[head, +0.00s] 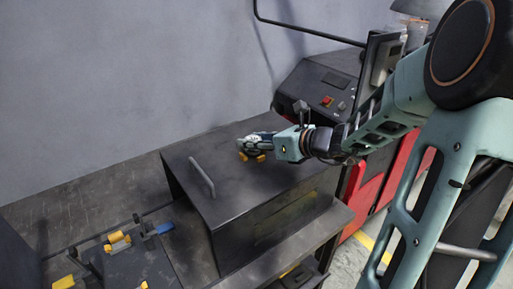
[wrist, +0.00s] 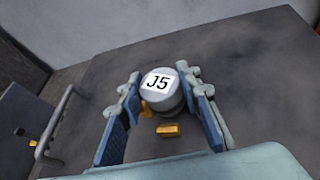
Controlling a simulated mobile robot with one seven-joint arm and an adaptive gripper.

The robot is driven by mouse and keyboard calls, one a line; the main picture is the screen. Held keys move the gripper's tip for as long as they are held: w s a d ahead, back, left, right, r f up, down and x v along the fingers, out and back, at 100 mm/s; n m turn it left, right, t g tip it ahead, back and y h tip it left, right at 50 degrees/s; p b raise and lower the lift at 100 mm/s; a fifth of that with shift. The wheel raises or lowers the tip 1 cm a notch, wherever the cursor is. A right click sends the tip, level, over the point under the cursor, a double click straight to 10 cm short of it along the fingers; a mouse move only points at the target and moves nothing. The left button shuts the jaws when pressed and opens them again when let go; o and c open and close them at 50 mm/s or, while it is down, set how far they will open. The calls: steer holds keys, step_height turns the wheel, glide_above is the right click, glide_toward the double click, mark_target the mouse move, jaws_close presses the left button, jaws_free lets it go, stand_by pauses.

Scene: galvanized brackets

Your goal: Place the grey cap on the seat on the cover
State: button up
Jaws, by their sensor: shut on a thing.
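The grey cap (wrist: 163,92), round with a white top marked J5, is between the two fingers of my gripper (wrist: 160,84) in the wrist view. My gripper (head: 252,143) is shut on it, low over the dark cover (head: 240,195). Yellow blocks, apparently the seat (wrist: 168,129), show on the cover beside and partly behind the cap; they also show under my gripper in the head view (head: 251,157). The cap hides part of the seat. I cannot tell whether the cap touches it.
A bar handle (head: 202,177) stands on the cover's left side. A bench (head: 110,195) with yellow and blue fixtures lies lower left. A red and black machine with a control panel (head: 325,95) stands behind at right. The cover top around the seat is otherwise clear.

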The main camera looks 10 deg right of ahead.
steer(key=shift+f, duration=0.55)
steer(key=shift+r, duration=0.1)
steer(key=o, duration=1.2)
